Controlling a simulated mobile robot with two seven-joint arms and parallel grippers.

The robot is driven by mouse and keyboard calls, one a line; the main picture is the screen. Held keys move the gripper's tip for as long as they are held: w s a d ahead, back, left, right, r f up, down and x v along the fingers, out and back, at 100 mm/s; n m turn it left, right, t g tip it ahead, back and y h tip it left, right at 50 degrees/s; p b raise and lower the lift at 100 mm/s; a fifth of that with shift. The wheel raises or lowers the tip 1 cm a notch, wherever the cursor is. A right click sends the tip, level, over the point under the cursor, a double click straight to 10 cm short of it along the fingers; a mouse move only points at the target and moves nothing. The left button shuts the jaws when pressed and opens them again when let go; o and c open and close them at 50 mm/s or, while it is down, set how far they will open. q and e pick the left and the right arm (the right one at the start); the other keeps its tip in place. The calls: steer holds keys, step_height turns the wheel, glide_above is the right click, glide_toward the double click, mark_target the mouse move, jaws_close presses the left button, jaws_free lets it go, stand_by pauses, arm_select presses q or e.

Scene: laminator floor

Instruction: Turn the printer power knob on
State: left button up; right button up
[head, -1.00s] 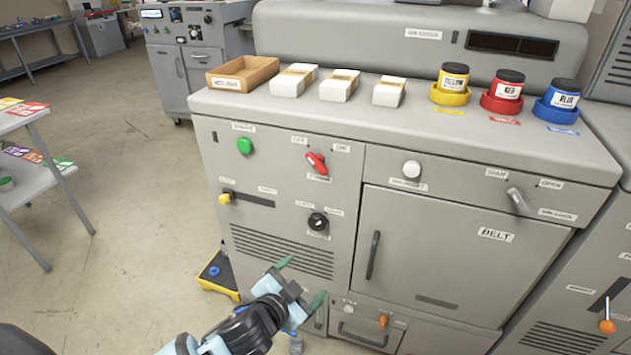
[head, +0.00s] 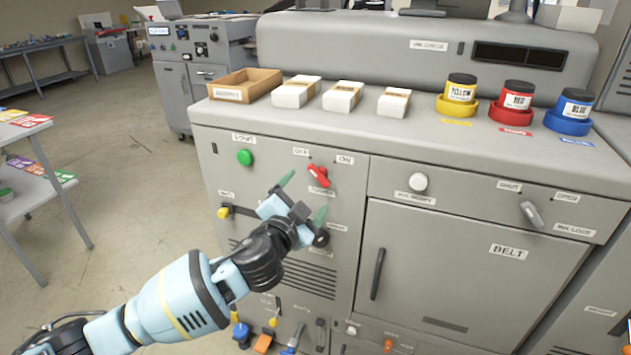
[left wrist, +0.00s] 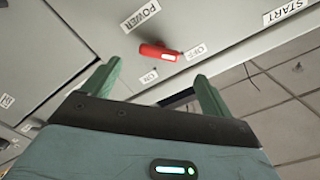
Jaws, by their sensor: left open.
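The printer power knob (head: 318,176) is a red lever on the grey front panel, between labels reading OFF on its left and ON on its right. Its upper end tilts toward the OFF label. In the left wrist view the red knob (left wrist: 158,51) lies ahead of the fingers, beside the POWER, ON and OFF labels. My left gripper (head: 304,200) is open, with green fingers, just below the knob in the head view. The wrist view (left wrist: 154,80) shows nothing between the fingers, and they look apart from the knob. My right gripper is not in view.
A green start button (head: 245,157), a yellow slider knob (head: 223,213) and a black knob (head: 321,238) surround the red knob. A white knob (head: 418,182) and belt door (head: 465,270) are right. A tray (head: 245,84) and ink jars (head: 461,90) stand on top.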

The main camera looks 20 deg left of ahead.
mark_target(318, 178)
arm_select(q)
steer(key=shift+w+d, duration=0.15)
steer(key=shift+w, duration=3.2)
steer(key=shift+c, duration=0.7)
steer(key=c, duration=0.8)
steer(key=shift+c, duration=0.2)
